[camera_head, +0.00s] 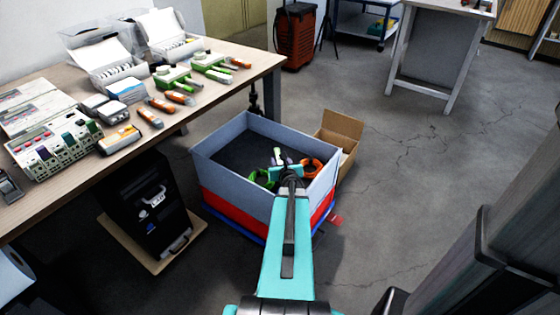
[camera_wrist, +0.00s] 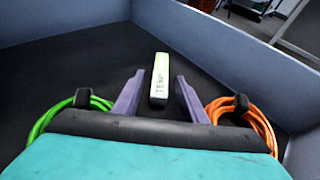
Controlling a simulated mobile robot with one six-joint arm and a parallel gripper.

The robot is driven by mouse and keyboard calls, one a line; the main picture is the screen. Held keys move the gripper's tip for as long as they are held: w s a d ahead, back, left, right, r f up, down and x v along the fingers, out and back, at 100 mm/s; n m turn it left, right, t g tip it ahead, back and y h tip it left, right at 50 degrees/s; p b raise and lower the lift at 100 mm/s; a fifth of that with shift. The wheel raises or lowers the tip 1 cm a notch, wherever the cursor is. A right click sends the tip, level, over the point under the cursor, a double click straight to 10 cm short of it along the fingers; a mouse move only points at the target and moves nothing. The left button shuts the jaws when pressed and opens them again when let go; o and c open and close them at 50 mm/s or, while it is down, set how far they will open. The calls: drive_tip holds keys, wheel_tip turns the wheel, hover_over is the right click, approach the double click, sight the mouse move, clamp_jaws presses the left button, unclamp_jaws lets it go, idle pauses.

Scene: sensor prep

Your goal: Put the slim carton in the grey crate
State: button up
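The slim carton (camera_wrist: 160,78), pale with a green end and dark lettering, is inside the grey crate (camera_head: 230,174) in the wrist view. In the head view its pale end (camera_head: 277,151) shows just beyond my gripper (camera_head: 282,162). My gripper (camera_wrist: 160,88) reaches down into the crate. Its two purple fingers are apart, one on each side of the carton, with a narrow gap visible on both sides. Whether the carton rests on the crate's dark floor is hard to tell. The crate's walls (camera_wrist: 225,45) rise around it.
A green cable coil (camera_wrist: 68,112) and an orange cable coil (camera_wrist: 250,120) lie in the crate beside my gripper. A red crate (camera_head: 228,207) is under the grey one. A cardboard box (camera_head: 343,135) stands behind right.

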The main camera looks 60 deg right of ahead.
drive_tip(key=v, duration=0.3)
drive_tip(key=shift+s+a+r, duration=0.2)
drive_tip(key=shift+a, duration=0.05)
drive_tip(key=shift+s+a+r+p, duration=0.2)
drive_tip(key=shift+r+p, duration=0.05)
drive_tip(key=shift+p, duration=0.25)
drive_tip(key=shift+p+v, duration=0.55)
drive_tip(key=shift+v, duration=0.25)
drive_tip(key=shift+f, duration=0.15)
